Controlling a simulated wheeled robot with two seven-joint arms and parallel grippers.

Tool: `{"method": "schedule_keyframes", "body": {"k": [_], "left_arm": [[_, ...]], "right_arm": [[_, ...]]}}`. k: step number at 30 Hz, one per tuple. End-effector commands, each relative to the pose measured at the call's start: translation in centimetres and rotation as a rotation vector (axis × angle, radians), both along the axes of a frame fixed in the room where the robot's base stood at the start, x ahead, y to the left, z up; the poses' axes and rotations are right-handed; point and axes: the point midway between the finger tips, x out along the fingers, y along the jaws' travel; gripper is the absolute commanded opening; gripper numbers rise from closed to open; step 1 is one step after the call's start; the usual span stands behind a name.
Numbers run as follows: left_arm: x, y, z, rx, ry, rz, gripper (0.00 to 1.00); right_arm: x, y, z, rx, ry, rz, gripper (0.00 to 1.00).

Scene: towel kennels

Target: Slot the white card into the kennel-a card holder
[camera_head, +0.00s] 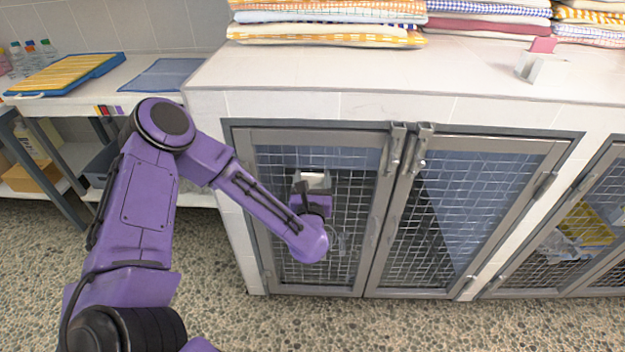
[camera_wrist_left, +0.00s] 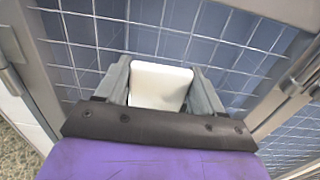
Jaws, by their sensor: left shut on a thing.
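My left gripper (camera_head: 313,180) is in front of the left mesh door of the near kennel, with its fingers pointing up. In the left wrist view the gripper (camera_wrist_left: 163,88) is shut on the white card (camera_wrist_left: 160,84), which sits between its two grey fingers. The card also shows in the head view (camera_head: 314,177) as a small pale patch at the fingertips. A small white holder (camera_head: 540,68) with a pink card (camera_head: 543,45) in it stands on the counter at the upper right. I cannot tell which kennel that holder belongs to. My right gripper is out of view.
The kennel doors (camera_head: 383,262) are closed, with latches (camera_head: 407,148) at their middle. Stacks of folded towels (camera_head: 328,22) line the back of the white counter (camera_head: 400,80). The counter's front strip is clear.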

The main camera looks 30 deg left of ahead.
Motion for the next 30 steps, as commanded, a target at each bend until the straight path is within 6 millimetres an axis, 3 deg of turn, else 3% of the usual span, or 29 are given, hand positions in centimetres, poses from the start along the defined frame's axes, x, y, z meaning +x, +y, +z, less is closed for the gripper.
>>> {"method": "schedule_keyframes", "body": {"k": [30], "left_arm": [[0.0,0.0,-2.3,0.000,0.000,0.000,0.38]], "right_arm": [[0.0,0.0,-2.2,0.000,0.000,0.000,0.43]]}}
